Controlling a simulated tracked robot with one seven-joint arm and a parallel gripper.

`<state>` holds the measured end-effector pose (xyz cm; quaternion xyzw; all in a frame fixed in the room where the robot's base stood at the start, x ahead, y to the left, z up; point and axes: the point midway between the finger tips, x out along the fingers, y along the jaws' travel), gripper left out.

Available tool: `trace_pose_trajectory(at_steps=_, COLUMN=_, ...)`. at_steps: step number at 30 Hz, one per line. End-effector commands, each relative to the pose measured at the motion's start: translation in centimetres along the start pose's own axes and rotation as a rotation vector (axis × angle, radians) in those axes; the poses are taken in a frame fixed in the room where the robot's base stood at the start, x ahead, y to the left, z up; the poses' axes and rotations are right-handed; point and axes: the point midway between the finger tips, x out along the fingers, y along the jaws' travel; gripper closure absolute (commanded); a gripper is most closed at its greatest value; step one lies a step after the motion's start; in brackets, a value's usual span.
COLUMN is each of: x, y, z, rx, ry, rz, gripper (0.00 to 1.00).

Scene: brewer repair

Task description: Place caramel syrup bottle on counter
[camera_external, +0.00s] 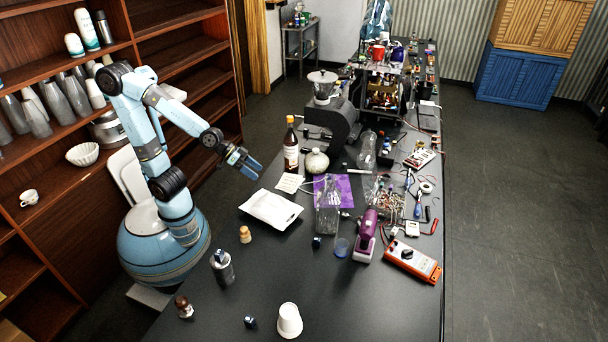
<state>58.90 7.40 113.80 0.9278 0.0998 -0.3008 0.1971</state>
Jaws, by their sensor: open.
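My gripper (254,170) is open and empty. It is to the left of the bottle and apart from it, above the counter's left edge. The bottle's label is too small to read.
A white packet (271,210) lies on the counter below my gripper. A round pale jar (317,162) and a grinder (328,115) stand close to the bottle. Tools and wires crowd the right side. Wooden shelves (185,40) stand behind my arm.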

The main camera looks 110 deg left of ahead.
Motion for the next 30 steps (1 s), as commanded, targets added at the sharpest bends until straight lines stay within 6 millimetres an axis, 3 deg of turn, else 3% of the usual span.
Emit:
trace_pose_trajectory(at_steps=6, x=-7.2, y=3.2, z=3.8, rx=0.173, ry=-0.184, rz=0.082, gripper=0.00)
trace_pose_trajectory(at_steps=15, x=-16.1, y=2.7, z=9.1, rx=0.393, ry=-0.387, rz=0.018, gripper=0.00)
trace_pose_trajectory(at_steps=21, x=-18.4, y=1.9, z=10.5, rx=0.445, ry=-0.440, rz=-0.028, gripper=0.00)
trace_pose_trajectory(at_steps=30, x=-18.6, y=1.8, z=10.6, rx=0.449, ry=-0.446, rz=-0.033, gripper=0.00)
